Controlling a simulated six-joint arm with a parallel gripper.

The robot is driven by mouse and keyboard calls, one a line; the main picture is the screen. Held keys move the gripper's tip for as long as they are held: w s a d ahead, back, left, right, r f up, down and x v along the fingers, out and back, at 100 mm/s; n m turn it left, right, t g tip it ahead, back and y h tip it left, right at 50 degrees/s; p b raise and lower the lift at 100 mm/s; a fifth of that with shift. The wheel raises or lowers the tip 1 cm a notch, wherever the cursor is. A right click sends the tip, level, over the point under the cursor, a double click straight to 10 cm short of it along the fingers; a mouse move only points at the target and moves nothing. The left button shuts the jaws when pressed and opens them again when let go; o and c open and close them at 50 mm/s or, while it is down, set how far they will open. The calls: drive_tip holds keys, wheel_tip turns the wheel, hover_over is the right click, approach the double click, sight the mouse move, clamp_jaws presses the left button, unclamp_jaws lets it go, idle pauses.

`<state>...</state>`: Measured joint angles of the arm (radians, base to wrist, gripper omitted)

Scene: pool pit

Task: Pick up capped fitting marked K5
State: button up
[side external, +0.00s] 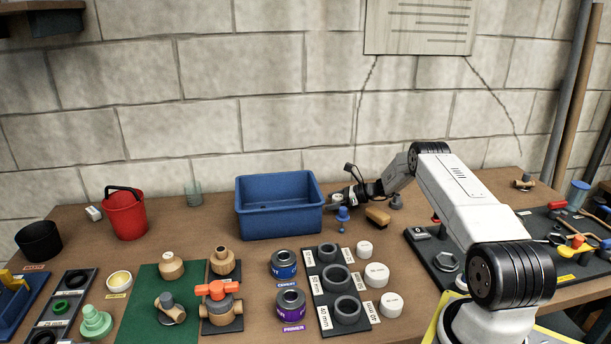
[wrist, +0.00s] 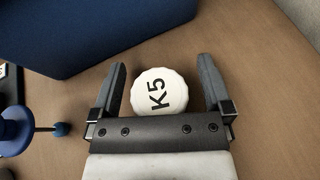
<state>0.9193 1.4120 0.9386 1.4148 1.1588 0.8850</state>
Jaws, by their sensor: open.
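The capped fitting marked K5 (wrist: 150,90) shows in the wrist view as a round white cap with black lettering, seen from above. It lies between the two fingers of my open gripper (wrist: 161,65), with a gap on each side, wider on the right. The cap's near edge is close to the palm bar. In the side view my gripper (side external: 339,200) is low, just right of the blue bin, and the fitting (side external: 337,196) is a small pale shape there, mostly hidden by the gripper.
The blue bin (side external: 278,222) stands close on the left; its wall (wrist: 70,35) also shows in the wrist view. A blue knobbed part (side external: 342,213) and a wooden brush (side external: 377,217) sit nearby. White caps (side external: 376,275) and grey rings (side external: 336,278) lie nearer the camera.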

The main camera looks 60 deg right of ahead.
sight(335, 197)
idle(0.3)
clamp_jaws()
drive_tip(key=shift+r, duration=0.2)
drive_tip(key=shift+r, duration=1.35)
drive_tip(key=shift+s+a+r, duration=0.2)
drive_tip(key=shift+s+r, duration=0.2)
drive_tip(key=shift+r, duration=0.2)
drive_tip(key=s+a+r, duration=0.7)
drive_tip(key=s+r, duration=0.1)
drive_tip(key=s, duration=0.3)
drive_tip(key=shift+r, duration=0.4)
